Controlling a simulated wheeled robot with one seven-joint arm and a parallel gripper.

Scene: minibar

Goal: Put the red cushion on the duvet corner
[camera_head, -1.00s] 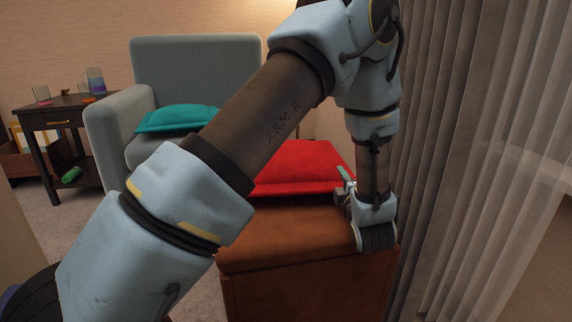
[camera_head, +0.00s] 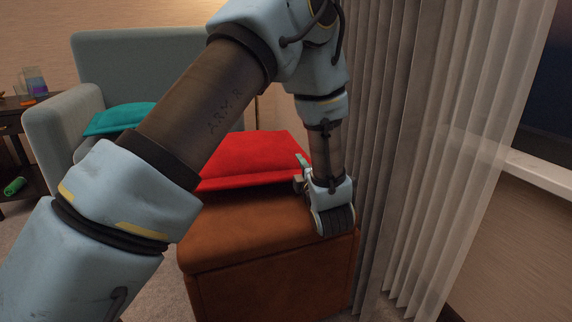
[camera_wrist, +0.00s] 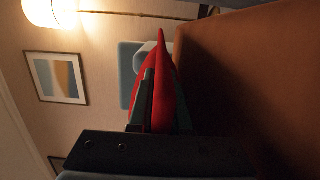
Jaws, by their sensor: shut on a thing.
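The red cushion (camera_head: 256,158) lies on top of a brown leather ottoman (camera_head: 262,262), partly hidden behind my arm in the head view. My gripper (camera_head: 303,176) is at the cushion's right side, low over the ottoman top. In the wrist view my gripper (camera_wrist: 167,105) has one dark finger on each side of the red cushion (camera_wrist: 163,75), shut on its edge. The cushion shows there edge-on, beside the brown ottoman (camera_wrist: 250,75). No duvet is in view.
A grey-blue armchair (camera_head: 140,62) with a teal cushion (camera_head: 118,118) stands behind. A dark side table (camera_head: 12,122) is at the far left. Sheer curtains (camera_head: 400,150) hang close to the right of my gripper. A framed picture (camera_wrist: 55,77) hangs on the wall.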

